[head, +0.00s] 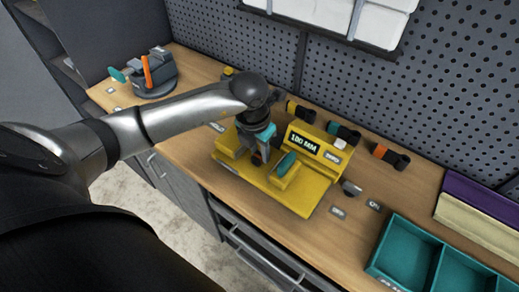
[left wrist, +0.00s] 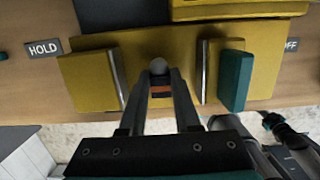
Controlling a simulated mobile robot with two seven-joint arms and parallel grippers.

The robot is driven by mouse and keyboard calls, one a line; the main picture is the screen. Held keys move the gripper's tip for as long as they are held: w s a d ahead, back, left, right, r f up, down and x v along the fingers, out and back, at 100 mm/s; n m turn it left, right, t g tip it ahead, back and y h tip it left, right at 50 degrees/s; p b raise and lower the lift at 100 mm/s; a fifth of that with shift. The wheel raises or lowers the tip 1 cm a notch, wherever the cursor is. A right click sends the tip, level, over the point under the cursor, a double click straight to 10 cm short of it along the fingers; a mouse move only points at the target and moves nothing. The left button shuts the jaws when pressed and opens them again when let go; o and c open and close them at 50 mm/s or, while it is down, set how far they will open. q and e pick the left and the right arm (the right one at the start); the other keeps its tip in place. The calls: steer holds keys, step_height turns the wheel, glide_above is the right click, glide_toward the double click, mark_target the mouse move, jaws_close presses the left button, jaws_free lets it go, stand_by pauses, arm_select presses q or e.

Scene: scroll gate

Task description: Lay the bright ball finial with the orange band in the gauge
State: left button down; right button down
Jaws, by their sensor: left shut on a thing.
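The yellow gauge (head: 310,188) stands on the bench with a "100 MM" display on its back block. In the left wrist view its base (left wrist: 140,45) carries a yellow block on the left and a teal-faced jaw (left wrist: 236,80) on the right. My left gripper (head: 258,157) is over the gap between them, shut on the finial. The finial (left wrist: 159,67) shows a bright grey ball and an orange band between the fingertips. Whether it touches the gauge, I cannot tell. My right arm seems to show at the lower right of the wrist view; its gripper (left wrist: 270,118) is too small to read.
Several dark pieces with coloured bands, one orange (head: 380,151), lie behind the gauge. A grey fixture (head: 155,80) with an orange lever stands at the far left. Teal bins (head: 410,250) are at the right. A dark rounded piece (head: 351,188) sits beside the gauge.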

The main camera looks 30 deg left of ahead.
arm_select(q)
steer(key=shift+f+b, duration=0.35)
stand_by(0.4)
steer(key=c, duration=0.5)
jaws_free()
steer(key=shift+c, duration=0.2)
steer(key=shift+r, duration=0.1)
step_height(320, 180, up, 15)
steer(key=s, duration=0.2)
steer(key=shift+s, duration=0.15)
steer(key=shift+a, duration=0.1)
